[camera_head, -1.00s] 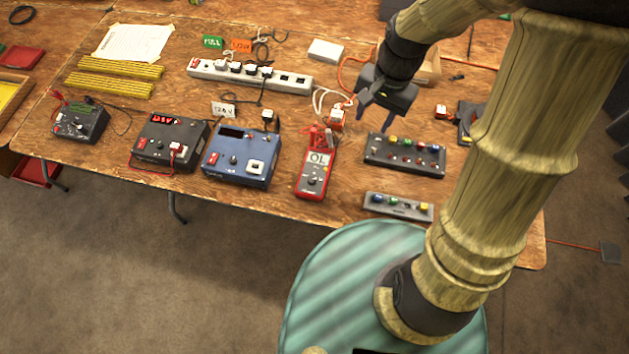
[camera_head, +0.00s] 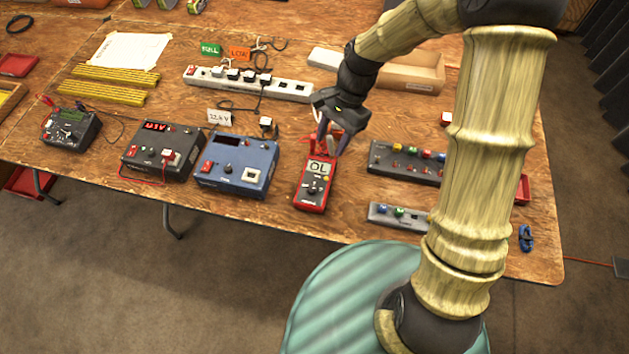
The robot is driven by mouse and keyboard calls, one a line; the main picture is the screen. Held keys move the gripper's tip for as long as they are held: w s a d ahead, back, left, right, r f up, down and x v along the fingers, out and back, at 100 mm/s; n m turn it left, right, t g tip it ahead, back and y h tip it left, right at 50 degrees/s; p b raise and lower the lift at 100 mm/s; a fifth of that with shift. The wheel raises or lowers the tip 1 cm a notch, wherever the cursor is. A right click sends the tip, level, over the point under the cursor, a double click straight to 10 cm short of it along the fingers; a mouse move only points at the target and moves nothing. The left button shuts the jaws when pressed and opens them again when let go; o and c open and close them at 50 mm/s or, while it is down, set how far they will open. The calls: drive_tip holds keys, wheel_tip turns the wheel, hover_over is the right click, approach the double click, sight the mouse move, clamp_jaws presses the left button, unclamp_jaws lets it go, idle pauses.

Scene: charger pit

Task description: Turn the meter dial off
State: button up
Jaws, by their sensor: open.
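The red handheld meter (camera_head: 302,199) lies on the wooden table, with a grey screen reading "OL" at its upper part. Its round dark dial (camera_head: 312,189) sits below the screen; the mark it points to is too small to read. Red plugs or leads stand at the meter's far end, partly behind my fingers. My gripper (camera_head: 332,150) is open and empty, pointing down over the meter's far end, above the screen and beyond the dial. I cannot tell how high it is above the meter.
A blue power box (camera_head: 236,163) and a dark power box (camera_head: 160,149) stand left of the meter. A dark button panel (camera_head: 385,161) and a grey button strip (camera_head: 380,214) lie to its right. A white power strip (camera_head: 290,90) lies behind. Free table shows in front of the boxes.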

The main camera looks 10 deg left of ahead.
sight(313, 188)
drive_tip(key=x, duration=1.4)
drive_tip(key=shift+w+d+f, duration=0.1)
drive_tip(key=shift+f, duration=0.4)
drive_tip(key=shift+s, duration=0.35)
drive_tip(key=shift+w, duration=0.1)
clamp_jaws()
